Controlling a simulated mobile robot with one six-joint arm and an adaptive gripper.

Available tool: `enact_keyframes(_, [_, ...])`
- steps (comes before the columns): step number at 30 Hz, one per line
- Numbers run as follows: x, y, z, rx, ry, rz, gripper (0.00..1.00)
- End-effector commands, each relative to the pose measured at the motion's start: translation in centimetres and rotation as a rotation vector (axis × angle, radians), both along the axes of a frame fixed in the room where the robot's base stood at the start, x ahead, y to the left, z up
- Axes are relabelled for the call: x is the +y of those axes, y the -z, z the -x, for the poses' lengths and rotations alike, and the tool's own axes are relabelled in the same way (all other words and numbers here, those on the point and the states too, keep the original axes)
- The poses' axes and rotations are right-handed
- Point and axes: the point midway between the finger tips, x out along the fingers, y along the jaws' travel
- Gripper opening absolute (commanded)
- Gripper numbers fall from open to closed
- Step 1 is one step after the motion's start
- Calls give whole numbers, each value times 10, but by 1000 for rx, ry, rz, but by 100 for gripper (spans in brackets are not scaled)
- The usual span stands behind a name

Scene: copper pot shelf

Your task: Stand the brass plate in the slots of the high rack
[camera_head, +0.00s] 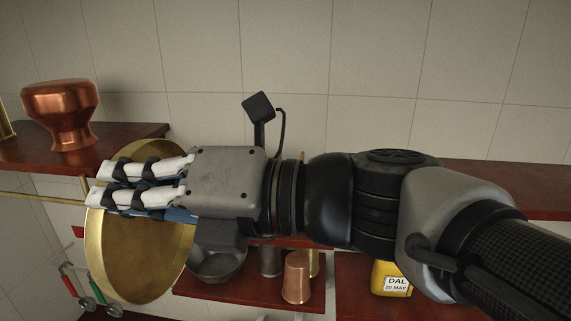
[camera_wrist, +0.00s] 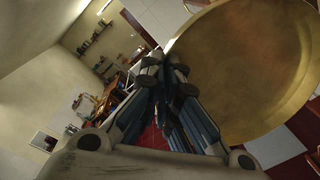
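The brass plate (camera_head: 140,258) is a large round shallow pan, steeply tilted, at the left in the head view. My gripper (camera_head: 101,183) reaches leftward across its upper part, with the white fingers close together. In the wrist view the fingertips (camera_wrist: 165,72) meet at the rim of the plate (camera_wrist: 245,75), which fills the upper right. The gripper appears shut on that rim; the exact contact is hidden by the fingers. I cannot make out the slots of the high rack in either view.
A copper pot (camera_head: 60,112) stands on the dark red upper shelf (camera_head: 25,150) at left, close to the plate. A brass rail (camera_head: 45,197) runs below. A lower shelf (camera_head: 240,287) holds a grey bowl (camera_head: 217,266) and copper cup (camera_head: 297,277). A yellow DAL tin (camera_head: 378,277) is right.

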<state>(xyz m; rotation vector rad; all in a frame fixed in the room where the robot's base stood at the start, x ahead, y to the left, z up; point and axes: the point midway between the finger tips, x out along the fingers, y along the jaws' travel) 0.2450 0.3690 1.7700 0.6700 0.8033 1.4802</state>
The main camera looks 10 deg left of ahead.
Motion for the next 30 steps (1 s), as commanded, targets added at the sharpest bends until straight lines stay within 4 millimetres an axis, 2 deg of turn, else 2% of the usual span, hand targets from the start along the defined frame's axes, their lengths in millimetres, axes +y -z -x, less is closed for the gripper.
enact_keyframes(8, [0, -1, -7, 1, -12, -17, 0])
enact_keyframes(30, [6, -2, -66, 2, -12, -16, 0])
